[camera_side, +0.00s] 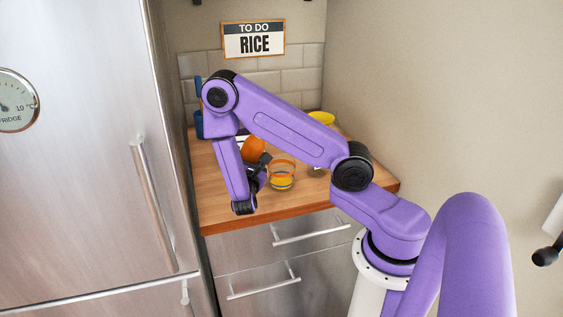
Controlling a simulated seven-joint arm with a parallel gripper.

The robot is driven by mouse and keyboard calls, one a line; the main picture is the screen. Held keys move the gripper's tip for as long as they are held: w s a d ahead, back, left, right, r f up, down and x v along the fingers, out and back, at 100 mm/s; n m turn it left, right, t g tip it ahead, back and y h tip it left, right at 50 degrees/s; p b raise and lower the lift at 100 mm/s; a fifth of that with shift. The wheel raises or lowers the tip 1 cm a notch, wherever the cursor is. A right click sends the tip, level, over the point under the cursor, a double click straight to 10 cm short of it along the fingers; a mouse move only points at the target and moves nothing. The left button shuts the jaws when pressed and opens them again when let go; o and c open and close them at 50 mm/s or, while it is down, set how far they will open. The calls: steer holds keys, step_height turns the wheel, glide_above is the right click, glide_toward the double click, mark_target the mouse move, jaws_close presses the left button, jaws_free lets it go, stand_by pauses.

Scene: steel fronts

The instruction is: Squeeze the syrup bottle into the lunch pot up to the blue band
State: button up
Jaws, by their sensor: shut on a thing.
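The lunch pot (282,171) looks like a clear container with an orange ring at its top, standing on the wooden counter. Yellow content shows low inside it. I cannot make out the blue band clearly at this size. An orange object, apparently the syrup bottle (253,147), is just behind and left of the pot, tilted. My gripper (263,160) is dark and small, shut on the bottle beside the pot's upper left. My forearm partly hides the bottle, and the bottle's tip cannot be made out.
The wooden counter (225,219) has bare room at its front. A yellow bowl (321,117) stands at the back right, partly behind my arm. A blue object (198,125) stands at the back left. The steel fridge (80,200) borders the counter on the left.

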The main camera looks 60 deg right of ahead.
mark_target(244, 151)
steer(key=shift+r, duration=1.8)
steer(key=shift+a, duration=0.1)
steer(key=shift+w+a+f+n+t+y, duration=0.2)
steer(key=shift+a+n+t+y, duration=0.15)
steer(key=shift+a+t, duration=0.25)
steer(key=s+a+f+n+t+y, duration=0.1)
steer(key=a+n+t+y, duration=0.2)
steer(key=a, duration=0.3)
steer(key=a+f+n+t+y, duration=0.2)
steer(key=a+t+y, duration=0.1)
steer(key=a, duration=0.3)
steer(key=w+d+r+m+g+h, duration=0.1)
steer(key=d+m+g+h, duration=0.1)
steer(key=d+m+g, duration=0.1)
steer(key=w+d+m+g+h, duration=0.1)
steer(key=d+m+g+h, duration=0.2)
steer(key=d, duration=0.2)
steer(key=w+d+r+m+g+h, duration=0.1)
steer(key=d+m+g+h, duration=0.1)
steer(key=d, duration=0.3)
steer(key=shift+w+r+m+g+h, duration=0.25)
steer(key=shift+r+m+g+h, duration=0.1)
steer(key=shift+m+g, duration=0.35)
steer(key=shift+s+d+r+m+g+h, duration=0.15)
steer(key=shift+s+d+m+g, duration=0.1)
steer(key=shift+d+m+g, duration=0.25)
steer(key=shift+s+d+r+m+g+h, duration=0.15)
steer(key=shift+s+d+m+g, duration=0.1)
steer(key=shift+d+g, duration=0.25)
steer(key=shift+d+f, duration=0.2)
